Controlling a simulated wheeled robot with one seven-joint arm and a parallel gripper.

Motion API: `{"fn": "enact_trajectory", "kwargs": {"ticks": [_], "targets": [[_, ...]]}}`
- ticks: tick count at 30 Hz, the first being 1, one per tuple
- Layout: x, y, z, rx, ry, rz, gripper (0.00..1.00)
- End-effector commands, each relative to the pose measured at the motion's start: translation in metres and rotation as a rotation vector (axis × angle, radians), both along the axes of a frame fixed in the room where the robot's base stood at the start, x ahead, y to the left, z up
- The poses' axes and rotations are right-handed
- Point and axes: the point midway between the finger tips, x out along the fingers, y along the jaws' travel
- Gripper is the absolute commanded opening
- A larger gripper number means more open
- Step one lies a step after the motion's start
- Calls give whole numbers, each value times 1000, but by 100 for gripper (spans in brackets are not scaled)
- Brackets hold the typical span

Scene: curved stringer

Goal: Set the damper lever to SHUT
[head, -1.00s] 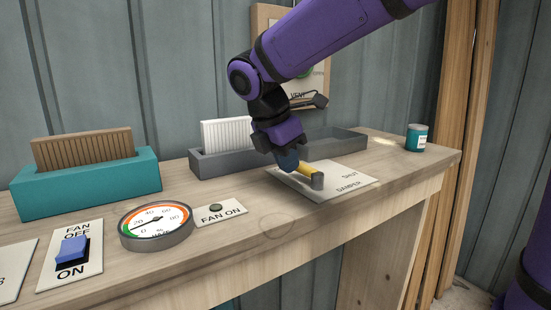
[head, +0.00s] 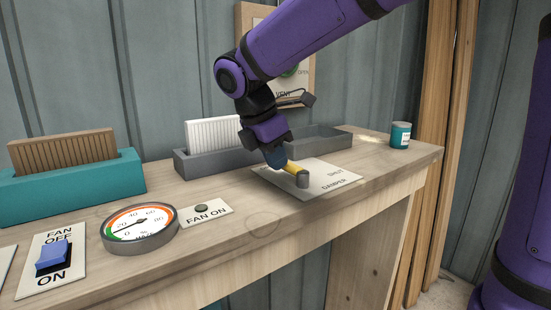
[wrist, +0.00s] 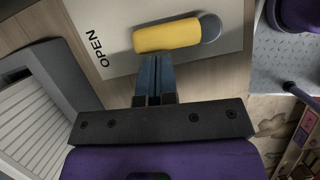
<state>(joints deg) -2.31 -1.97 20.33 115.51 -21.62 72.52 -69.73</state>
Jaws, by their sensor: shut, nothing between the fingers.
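The damper plate (head: 320,177) is a pale panel lying on the bench, with SHUT and DAMPER lettering at its right in the head view. The damper lever has a yellow grip (head: 292,168) and a grey pivot post (head: 303,180). In the wrist view the yellow grip (wrist: 166,37) points left from its grey pivot, with the word OPEN (wrist: 92,48) to its left. My gripper (head: 277,160) is shut and empty, its blue fingertips (wrist: 154,62) right at the side of the yellow grip. I cannot tell whether they touch it.
A grey tray (head: 190,166) with a white filter stands behind the plate. A teal box (head: 75,190), a gauge (head: 140,225) and a fan switch (head: 53,257) are at left. A teal can (head: 400,135) stands at the right end. The bench front is clear.

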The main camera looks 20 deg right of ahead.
Motion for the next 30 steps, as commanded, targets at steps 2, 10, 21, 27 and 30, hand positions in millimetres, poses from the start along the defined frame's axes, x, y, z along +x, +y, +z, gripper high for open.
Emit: {"fn": "enact_trajectory", "kwargs": {"ticks": [2, 10, 21, 27, 30], "targets": [[1, -1, 0, 0, 1, -19, 0], [7, -7, 0, 1, 1, -166, 0], [15, -26, 0, 0, 1, -515, 0], [17, -36, -1, -1, 2, -705, 0], [17, -42, -1, 0, 2, -800, 0]]}}
